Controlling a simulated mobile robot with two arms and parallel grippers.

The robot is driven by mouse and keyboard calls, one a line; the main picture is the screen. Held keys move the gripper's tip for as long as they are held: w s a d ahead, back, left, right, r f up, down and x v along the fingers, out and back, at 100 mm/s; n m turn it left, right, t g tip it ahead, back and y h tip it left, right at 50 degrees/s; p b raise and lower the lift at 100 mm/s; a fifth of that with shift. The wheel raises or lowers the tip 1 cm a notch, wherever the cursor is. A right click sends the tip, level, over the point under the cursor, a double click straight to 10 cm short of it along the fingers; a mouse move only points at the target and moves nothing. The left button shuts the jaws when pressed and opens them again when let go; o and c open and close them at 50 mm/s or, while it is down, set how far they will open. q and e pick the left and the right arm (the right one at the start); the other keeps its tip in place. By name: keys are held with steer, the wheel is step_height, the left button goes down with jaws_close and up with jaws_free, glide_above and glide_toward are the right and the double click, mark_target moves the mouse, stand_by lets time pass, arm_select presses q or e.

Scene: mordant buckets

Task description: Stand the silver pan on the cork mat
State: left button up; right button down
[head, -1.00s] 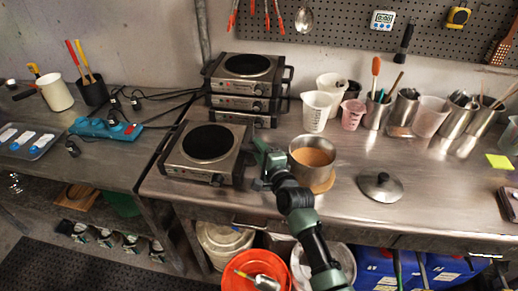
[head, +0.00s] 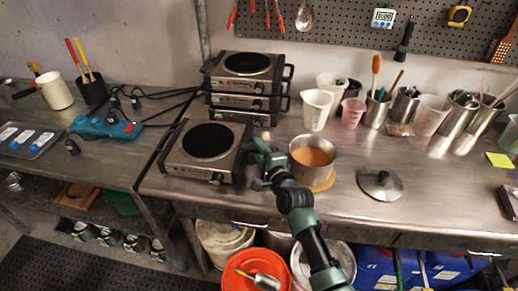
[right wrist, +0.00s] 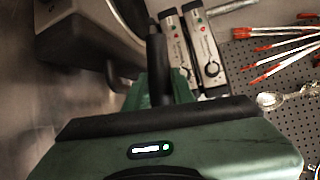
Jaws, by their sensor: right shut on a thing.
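The silver pan (head: 297,157) holds a brown-orange liquid and is upright on the steel bench, in the middle of the head view. The round cork mat (head: 323,187) shows as a tan edge under the pan's front right side. The pan's base overlaps the mat in the picture; I cannot tell whether it touches it. My right gripper (head: 264,166) is just left of the pan, shut on its handle, which is mostly hidden by the gripper. In the right wrist view, a dark bar runs between green finger parts. My left gripper is not in view.
A single hot plate (head: 171,163) stands close left of my right gripper. Stacked hot plates (head: 229,100) stand behind it. A steel lid (head: 381,186) lies to the right. Beakers (head: 316,111) and utensil pots line the back. Bare bench lies right of the lid.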

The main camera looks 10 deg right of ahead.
steer(key=c, duration=1.1)
jaws_free()
steer(key=shift+r, duration=0.25)
steer(key=shift+s+f, duration=0.15)
steer(key=shift+f, duration=0.2)
steer(key=v, duration=0.5)
steer(key=b+v, duration=0.1)
steer(key=v, duration=0.1)
steer(key=shift+s+d+r, duration=0.1)
steer(key=shift+s+r, duration=0.2)
steer(key=shift+r, duration=0.05)
